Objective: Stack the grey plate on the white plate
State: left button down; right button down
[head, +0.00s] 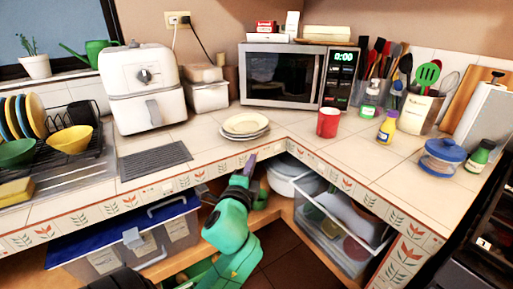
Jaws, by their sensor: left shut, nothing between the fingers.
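A small stack of plates (246,124) lies on the tiled counter near its inner corner. The top plate is cream-coloured, and the rim of at least one greyish-white plate shows beneath it. I cannot tell for sure which is the grey plate and which the white. My left gripper (250,163) is in front of the counter's front edge, just below the stack in the picture. It is shut, empty and apart from the plates. My right gripper is not in view.
A dish rack (62,150) with bowls and upright plates stands at the left. A red mug (328,122) and a microwave (295,76) stand behind and right of the stack. Bare counter surrounds the stack. Clear bins (340,215) sit on the shelf below.

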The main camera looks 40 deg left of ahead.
pick_arm(q)
send_near(255, 134)
jog(key=w, duration=0.4)
jog(key=a, duration=0.1)
jog(key=w+a+p, duration=0.1)
jog(key=shift+w+a, duration=0.1)
jog(key=shift+a, duration=0.3)
jog(key=shift+w+a, duration=0.1)
jog(key=shift+a, duration=0.1)
jog(key=shift+w+a+p, duration=0.2)
jog(key=shift+a+p, duration=0.05)
jog(key=shift+a, duration=0.35)
jog(key=shift+w+a+p, duration=0.15)
jog(key=shift+a+p, duration=0.1)
jog(key=shift+a, duration=0.35)
jog(key=shift+w+a+f, duration=0.1)
jog(key=shift+w+a, duration=0.05)
jog(key=shift+a, duration=0.35)
jog(key=shift+d, duration=0.1)
